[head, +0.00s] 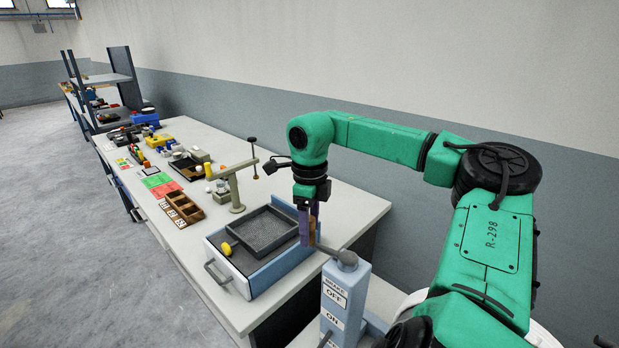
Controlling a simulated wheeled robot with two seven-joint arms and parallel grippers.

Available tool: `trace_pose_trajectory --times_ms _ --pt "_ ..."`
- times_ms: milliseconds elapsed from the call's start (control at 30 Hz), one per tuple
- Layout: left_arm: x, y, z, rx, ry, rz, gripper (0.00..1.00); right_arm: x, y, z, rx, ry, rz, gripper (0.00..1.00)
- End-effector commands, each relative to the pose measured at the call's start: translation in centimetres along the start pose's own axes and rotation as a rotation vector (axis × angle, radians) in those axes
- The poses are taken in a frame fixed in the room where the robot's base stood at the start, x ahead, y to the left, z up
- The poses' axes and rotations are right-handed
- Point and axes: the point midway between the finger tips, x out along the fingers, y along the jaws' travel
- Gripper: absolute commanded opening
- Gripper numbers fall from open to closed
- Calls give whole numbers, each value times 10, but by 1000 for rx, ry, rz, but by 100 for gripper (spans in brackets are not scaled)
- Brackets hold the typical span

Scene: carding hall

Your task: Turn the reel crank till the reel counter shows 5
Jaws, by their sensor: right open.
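My right gripper (308,228) points down, its purple fingers open around or just in front of a small brown upright piece that looks like a handle. A grey arm runs from that piece to a round grey hub (343,261) on top of a blue-grey post (344,303); this looks like a crank, but I cannot tell for sure that it is the reel crank. The fingers partly hide the brown piece, and I cannot tell whether they touch it. The post carries OFF and ON labels. No reel counter figure is readable. My left gripper is not in view.
Left of the gripper, a blue-grey box (262,283) with a front handle bears a dark tray (269,212) and a yellow oval piece (226,249). A beige stand (235,192) and a brown compartment tray (183,207) stand farther along the bench. Open floor lies left.

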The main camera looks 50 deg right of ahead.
Motion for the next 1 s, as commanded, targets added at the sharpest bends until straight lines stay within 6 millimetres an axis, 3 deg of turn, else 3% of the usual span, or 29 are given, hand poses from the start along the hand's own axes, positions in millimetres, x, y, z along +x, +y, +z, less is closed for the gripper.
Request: trace_pose_trajectory --times_ms 167,500,600,1000 --pt "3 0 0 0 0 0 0 -28 0 0 1 -1 -2 62" --pt "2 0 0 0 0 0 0 -116 0 0 1 1 -4 62" --pt "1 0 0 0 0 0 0 -133 0 0 1 1 -2 62" --pt "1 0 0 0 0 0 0 -142 1 0 -1 0 0 62"
